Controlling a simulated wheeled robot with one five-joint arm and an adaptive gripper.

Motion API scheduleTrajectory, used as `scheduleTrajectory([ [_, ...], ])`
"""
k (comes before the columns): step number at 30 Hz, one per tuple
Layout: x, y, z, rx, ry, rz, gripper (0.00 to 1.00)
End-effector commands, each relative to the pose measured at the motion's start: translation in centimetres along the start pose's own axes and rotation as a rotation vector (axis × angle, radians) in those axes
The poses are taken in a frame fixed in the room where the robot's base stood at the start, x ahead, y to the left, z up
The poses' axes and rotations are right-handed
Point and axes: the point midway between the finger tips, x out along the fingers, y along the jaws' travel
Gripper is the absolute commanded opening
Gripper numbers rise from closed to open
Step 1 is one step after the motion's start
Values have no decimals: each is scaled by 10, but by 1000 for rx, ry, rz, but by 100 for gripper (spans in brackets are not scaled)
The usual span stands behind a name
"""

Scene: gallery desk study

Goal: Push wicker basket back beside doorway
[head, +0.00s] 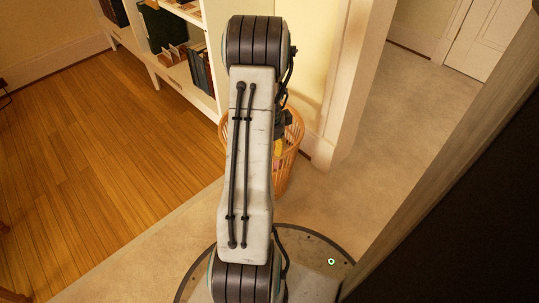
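The wicker basket (289,163) stands on the beige floor at the foot of the wall, close to the left side of the doorway (352,85). It is tan with open slats. My arm link hides much of its left and middle. A dark part of my gripper (284,126) shows behind the arm at the basket's upper part. Its fingertips are hidden or too small to make out, so I cannot tell whether it touches the basket. Something yellow and something pinkish show at the basket, partly covered.
A white bookshelf (181,62) with books and boxes stands against the wall left of the basket. Wooden floor (100,165) lies open at left. Beige floor (390,125) runs through the doorway to a white door (484,38). A large dark panel (470,215) fills the right foreground.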

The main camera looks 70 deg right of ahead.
Motion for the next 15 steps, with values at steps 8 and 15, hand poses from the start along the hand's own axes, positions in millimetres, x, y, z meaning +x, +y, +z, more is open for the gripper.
scheduleTrajectory([
  [8,-24,-1,0,0,0,-2,36],
  [15,-27,0,0,0,0,0,36],
])
